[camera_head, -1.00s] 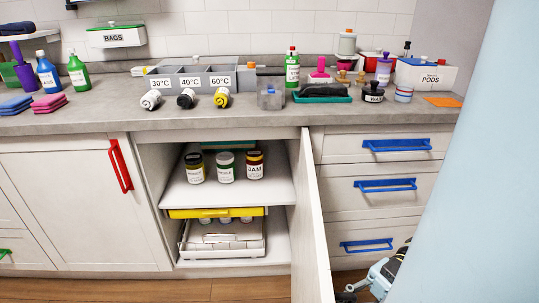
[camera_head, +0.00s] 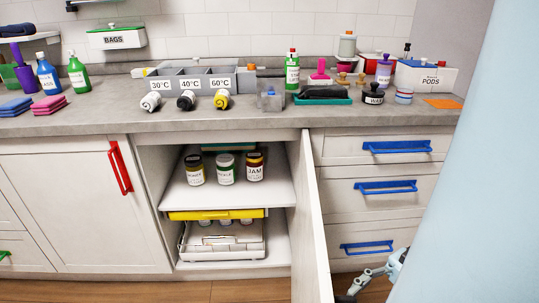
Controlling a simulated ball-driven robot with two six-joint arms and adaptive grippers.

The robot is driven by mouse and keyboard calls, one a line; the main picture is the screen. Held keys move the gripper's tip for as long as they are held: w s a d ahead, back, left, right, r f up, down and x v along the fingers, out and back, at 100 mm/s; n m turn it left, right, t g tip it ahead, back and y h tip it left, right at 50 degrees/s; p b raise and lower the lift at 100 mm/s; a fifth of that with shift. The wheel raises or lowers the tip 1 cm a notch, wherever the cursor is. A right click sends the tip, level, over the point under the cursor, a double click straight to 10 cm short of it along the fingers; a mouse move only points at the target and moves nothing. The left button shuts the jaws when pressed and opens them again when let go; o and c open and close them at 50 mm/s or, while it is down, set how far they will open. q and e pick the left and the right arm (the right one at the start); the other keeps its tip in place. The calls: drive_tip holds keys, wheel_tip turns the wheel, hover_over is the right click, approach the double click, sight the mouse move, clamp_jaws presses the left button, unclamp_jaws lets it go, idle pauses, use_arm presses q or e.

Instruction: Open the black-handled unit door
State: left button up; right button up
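The middle cabinet's door (camera_head: 310,220) stands wide open and is seen nearly edge-on. Its outer face is turned away to the right, and no black handle shows. The open cabinet (camera_head: 150,165) shows its shelves and contents. My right gripper (camera_head: 347,298) is at the bottom edge, just right of the door's lower part. It is dark, small and partly cut off, so I cannot tell whether its fingers are open or touch the door. My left gripper is not in view.
Jars labelled JAM and others stand on the cabinet shelf (camera_head: 275,190), above a yellow-topped item (camera_head: 216,213) and a white tray (camera_head: 222,253). A red-handled door (camera_head: 60,210) is left; blue-handled drawers (camera_head: 345,208) are right. The counter (camera_head: 330,115) is crowded.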

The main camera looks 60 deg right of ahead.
drive_tip(key=v, duration=0.6)
drive_tip(key=shift+s+d, duration=0.15)
drive_tip(key=shift+d, duration=0.2)
